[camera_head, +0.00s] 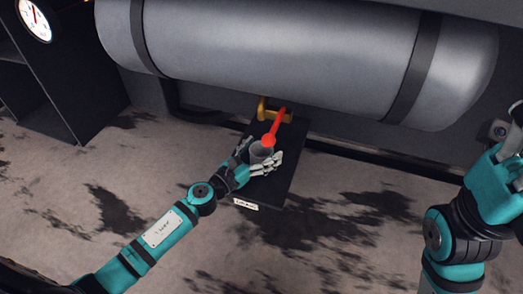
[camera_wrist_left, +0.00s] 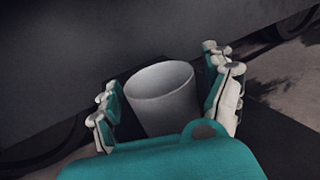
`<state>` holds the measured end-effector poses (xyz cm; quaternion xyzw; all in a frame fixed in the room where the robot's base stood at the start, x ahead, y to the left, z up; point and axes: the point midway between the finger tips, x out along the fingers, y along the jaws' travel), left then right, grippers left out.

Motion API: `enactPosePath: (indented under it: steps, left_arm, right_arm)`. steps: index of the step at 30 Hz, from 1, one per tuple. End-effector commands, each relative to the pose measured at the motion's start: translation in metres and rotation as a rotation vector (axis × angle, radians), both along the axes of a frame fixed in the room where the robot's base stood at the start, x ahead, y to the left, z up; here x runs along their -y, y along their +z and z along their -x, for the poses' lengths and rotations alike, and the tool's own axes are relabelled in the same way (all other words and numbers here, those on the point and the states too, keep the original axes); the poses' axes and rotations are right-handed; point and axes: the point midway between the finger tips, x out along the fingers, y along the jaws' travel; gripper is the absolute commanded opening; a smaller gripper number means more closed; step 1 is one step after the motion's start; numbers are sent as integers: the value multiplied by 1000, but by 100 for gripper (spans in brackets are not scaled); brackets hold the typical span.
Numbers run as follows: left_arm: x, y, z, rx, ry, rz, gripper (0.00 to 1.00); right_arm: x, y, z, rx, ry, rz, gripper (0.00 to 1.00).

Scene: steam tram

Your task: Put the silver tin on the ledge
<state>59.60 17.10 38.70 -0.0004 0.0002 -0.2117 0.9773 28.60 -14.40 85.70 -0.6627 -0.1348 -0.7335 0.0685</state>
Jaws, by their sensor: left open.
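The silver tin (camera_head: 260,150) stands upright on a dark, narrow ledge (camera_head: 284,178) below the big grey tank in the head view. In the left wrist view the tin (camera_wrist_left: 165,98) shows as a grey, open-topped cup. My left gripper (camera_head: 261,154) is open around the tin, with one finger on each side. In the left wrist view the fingers of the left gripper (camera_wrist_left: 168,98) flank the tin, with a gap seen on the left side. The tin's base is hidden. My right gripper shows only in part at the right edge, and its fingers are not clear.
A red lever (camera_head: 276,127) with a yellow bracket (camera_head: 264,108) rises just behind the tin. The large grey tank (camera_head: 290,50) hangs over the back. A black cabinet (camera_head: 60,75) with a gauge (camera_head: 35,19) stands at the left. A white label (camera_head: 245,204) marks the ledge's front.

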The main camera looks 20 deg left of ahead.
Motion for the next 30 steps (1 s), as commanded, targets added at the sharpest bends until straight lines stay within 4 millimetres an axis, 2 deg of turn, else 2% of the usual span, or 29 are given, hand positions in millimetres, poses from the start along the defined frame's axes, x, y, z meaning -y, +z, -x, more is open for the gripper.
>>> enactPosePath:
  steps: [7,21,25,30]
  left_arm:
    - [-1,3,3,-2,0,0,84]
    - [-40,2,89,-3,1,2,84]
    - [-46,2,103,-1,1,2,84]
    - [-50,3,109,1,0,0,84]
  right_arm:
    - [0,2,0,-2,1,-2,36]
    - [0,-4,-2,-13,0,0,36]
    - [0,-2,-1,-4,0,0,36]
    - [0,1,1,7,-1,1,36]
